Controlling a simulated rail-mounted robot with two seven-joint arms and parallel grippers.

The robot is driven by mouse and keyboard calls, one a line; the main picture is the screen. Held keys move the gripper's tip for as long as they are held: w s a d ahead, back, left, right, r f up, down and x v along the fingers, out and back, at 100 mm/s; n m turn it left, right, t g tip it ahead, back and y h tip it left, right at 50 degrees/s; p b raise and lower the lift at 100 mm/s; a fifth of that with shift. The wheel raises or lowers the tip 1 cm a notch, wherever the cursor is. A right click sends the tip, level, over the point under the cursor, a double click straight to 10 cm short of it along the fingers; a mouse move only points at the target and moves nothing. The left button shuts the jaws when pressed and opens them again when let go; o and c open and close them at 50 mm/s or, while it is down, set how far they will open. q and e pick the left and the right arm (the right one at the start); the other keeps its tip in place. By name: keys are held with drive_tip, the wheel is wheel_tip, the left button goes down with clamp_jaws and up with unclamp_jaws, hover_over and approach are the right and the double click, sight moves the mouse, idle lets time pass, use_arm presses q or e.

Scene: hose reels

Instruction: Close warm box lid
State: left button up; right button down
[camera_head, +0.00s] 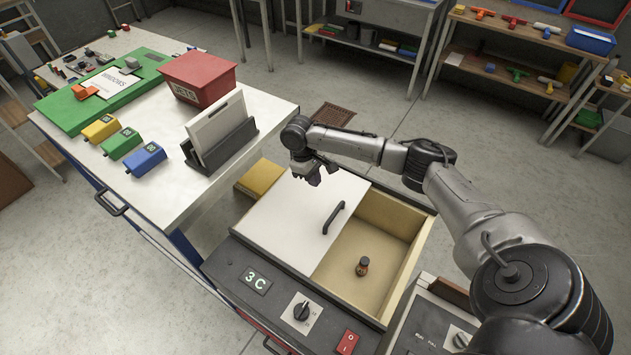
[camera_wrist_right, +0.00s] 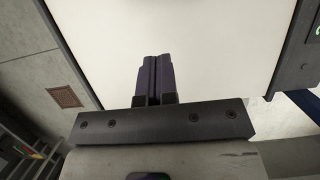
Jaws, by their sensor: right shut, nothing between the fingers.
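The warm box (camera_head: 405,255) stands low in front of me in the head view, with a tan interior and a grey front panel marked 3C. Its white lid (camera_head: 290,225) covers the left part and has a dark bar handle (camera_head: 334,217) near its right edge. The right part is uncovered, and a small brown bottle (camera_head: 362,266) stands inside. My right gripper (camera_head: 315,180) is shut and empty, above the far part of the lid, away from the handle. In the right wrist view its closed fingers (camera_wrist_right: 155,78) show against the white lid surface (camera_wrist_right: 210,40). My left gripper is not in view.
A white table (camera_head: 165,190) at the left holds a red bin (camera_head: 199,78), a file holder (camera_head: 219,147) and several coloured blocks. A yellow box (camera_head: 260,177) sits behind the warm box. A knob (camera_head: 302,311) and red switch (camera_head: 347,342) are on the front panel.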

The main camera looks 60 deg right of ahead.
approach(329, 213)
drive_tip(key=shift+w+f+b, duration=0.25)
drive_tip(key=shift+f, duration=0.35)
drive_tip(key=shift+w+f+b, duration=0.2)
drive_tip(key=shift+w+f, duration=0.05)
drive_tip(key=shift+f, duration=0.35)
drive_tip(key=s, duration=0.2)
drive_tip(key=shift+s+f, duration=0.35)
drive_tip(key=shift+s, duration=0.05)
drive_tip(key=shift+s+f, duration=0.1)
drive_tip(key=shift+s, duration=0.5)
